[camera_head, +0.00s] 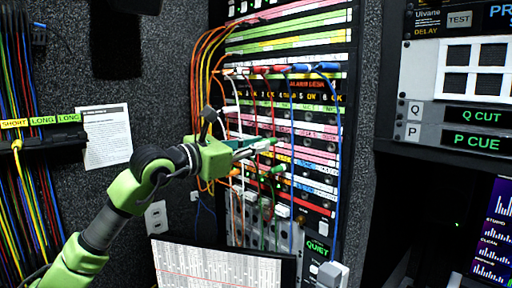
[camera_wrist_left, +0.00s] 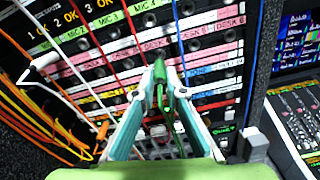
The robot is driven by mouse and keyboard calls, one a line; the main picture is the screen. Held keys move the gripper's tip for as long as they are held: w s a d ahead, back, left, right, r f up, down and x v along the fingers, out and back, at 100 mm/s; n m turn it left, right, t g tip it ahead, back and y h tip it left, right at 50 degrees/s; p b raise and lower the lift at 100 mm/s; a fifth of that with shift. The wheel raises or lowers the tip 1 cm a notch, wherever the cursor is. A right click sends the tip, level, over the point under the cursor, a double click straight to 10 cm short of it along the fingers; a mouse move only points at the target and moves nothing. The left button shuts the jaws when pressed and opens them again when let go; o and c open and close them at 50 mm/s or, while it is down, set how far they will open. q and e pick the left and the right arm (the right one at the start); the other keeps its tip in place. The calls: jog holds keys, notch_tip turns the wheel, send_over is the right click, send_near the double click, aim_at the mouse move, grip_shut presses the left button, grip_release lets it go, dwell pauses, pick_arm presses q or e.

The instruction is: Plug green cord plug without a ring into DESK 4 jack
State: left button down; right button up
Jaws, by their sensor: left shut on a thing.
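My left gripper (camera_head: 268,145) reaches in from the left in the head view, in front of the patch panel. It is shut on a green cord plug (camera_wrist_left: 160,82), which stands between the fingertips in the left wrist view, with its green cord trailing back between the fingers. I see no clear ring on this plug. The tip looks close to the panel face, but I cannot tell whether it touches. Another green plug (camera_head: 279,169) shows just below the gripper. Pink strips with DESK 5 and DESK 6 labels (camera_wrist_left: 231,22) show right of the plug; the DESK 4 label is not clearly readable.
Orange, white, red and blue cords hang across the panel (camera_head: 300,90) around the gripper. A white plug (camera_wrist_left: 42,62) and an orange plug (camera_wrist_left: 101,133) show left in the wrist view. A cord rack (camera_head: 40,142) is on the left wall; a monitor (camera_head: 225,268) stands below.

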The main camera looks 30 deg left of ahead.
aim_at(276, 141)
pick_arm(q)
jog(key=shift+p+x, duration=1.05)
jog(key=shift+x, duration=0.9)
jog(key=c, duration=2)
grip_release()
jog(key=shift+w, duration=0.1)
jog(key=shift+v, duration=6)
jog(key=shift+d, duration=0.1)
